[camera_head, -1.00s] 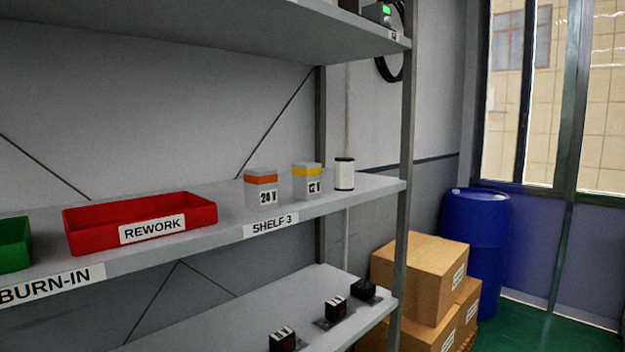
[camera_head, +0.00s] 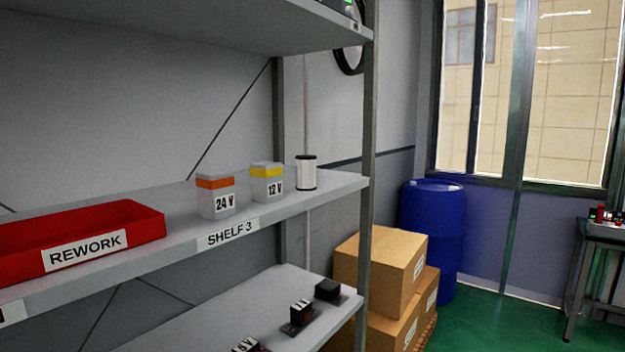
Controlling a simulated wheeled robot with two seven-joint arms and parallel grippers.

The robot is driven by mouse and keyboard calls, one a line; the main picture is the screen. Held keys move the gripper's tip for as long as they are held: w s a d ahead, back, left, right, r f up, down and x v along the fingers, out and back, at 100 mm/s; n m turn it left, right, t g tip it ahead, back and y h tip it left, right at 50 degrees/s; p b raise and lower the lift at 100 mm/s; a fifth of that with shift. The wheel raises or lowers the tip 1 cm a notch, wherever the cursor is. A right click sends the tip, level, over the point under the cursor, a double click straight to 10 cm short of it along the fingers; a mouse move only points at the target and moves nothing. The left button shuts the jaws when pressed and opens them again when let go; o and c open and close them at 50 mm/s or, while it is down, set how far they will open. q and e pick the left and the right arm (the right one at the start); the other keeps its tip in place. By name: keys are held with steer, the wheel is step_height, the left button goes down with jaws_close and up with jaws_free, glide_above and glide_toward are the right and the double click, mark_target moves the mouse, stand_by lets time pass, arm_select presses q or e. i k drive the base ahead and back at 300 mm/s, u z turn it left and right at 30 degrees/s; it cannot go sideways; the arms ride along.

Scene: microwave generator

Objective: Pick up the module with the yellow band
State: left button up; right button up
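The module with the yellow band (camera_head: 267,184) is a small grey block labelled 12 V. It stands upright on the middle shelf (camera_head: 330,188), above and right of the SHELF 3 label. A similar module with an orange band (camera_head: 216,196), labelled 24 V, stands just left of it. A white cylinder with dark rims (camera_head: 306,173) stands just right of it, near the shelf's right end. Neither of my grippers is in view.
A red REWORK bin (camera_head: 100,240) sits left on the same shelf. A shelf post (camera_head: 368,150) rises at the right end. Dark modules (camera_head: 302,312) lie on the lower shelf. Cardboard boxes (camera_head: 380,270), a blue barrel (camera_head: 432,235) and a bench (camera_head: 600,235) stand beyond.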

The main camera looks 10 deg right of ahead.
mark_target(266, 177)
steer(key=k, duration=0.25)
steer(key=z, duration=0.45)
steer(key=i, duration=1.15)
steer(key=u, duration=0.75)
